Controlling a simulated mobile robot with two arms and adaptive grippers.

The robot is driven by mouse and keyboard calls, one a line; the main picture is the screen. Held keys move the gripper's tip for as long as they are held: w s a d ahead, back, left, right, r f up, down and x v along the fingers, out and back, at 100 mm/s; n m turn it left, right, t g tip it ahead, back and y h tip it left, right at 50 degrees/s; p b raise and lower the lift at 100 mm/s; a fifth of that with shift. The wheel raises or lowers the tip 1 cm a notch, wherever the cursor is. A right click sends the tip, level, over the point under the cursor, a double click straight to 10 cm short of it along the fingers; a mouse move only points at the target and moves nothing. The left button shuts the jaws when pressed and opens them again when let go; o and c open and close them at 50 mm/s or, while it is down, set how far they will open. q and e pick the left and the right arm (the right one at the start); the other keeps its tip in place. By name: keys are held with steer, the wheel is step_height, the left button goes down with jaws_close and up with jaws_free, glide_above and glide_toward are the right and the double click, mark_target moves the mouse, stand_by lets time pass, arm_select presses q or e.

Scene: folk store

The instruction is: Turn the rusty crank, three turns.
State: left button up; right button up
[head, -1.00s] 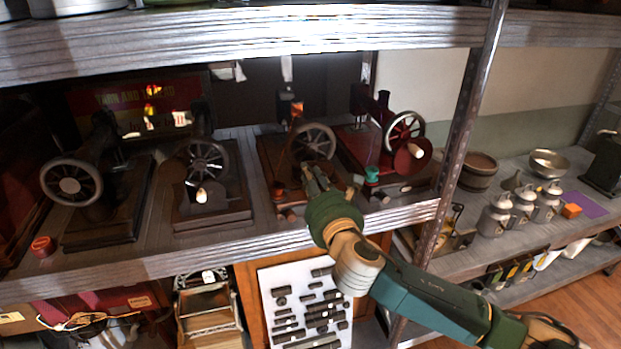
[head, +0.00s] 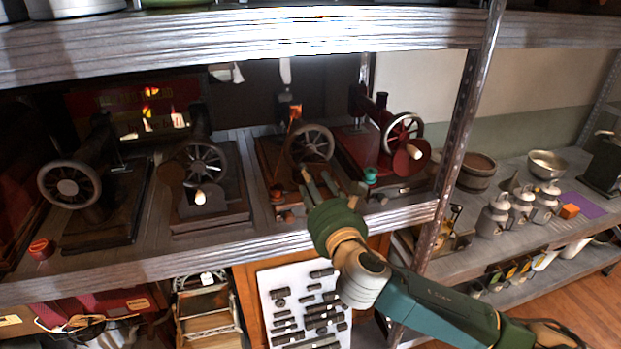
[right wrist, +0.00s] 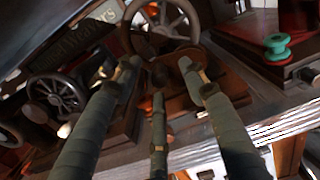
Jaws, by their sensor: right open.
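The sewing machine with the rusty brown base (head: 272,172) stands third from the left on the shelf, its spoked handwheel (head: 312,143) facing me. My right gripper (head: 330,178) is just in front of and below this wheel, fingers spread. In the right wrist view the open fingers (right wrist: 160,75) point at the lower part of the wheel (right wrist: 165,22). A dark brown shape, perhaps the crank, lies between the fingertips; its knob is hidden or too dark to tell. I see nothing held. My left gripper is not in view.
The red machine (head: 372,150) with its crank and a green spool (head: 370,175) stands close on the right. A dark machine (head: 204,165) with a pale knob stands on the left. The metal post (head: 462,130) and the shelf edge (head: 225,248) are near my arm.

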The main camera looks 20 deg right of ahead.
steer(key=s, duration=0.7)
stand_by(0.4)
steer(key=shift+d, duration=0.1)
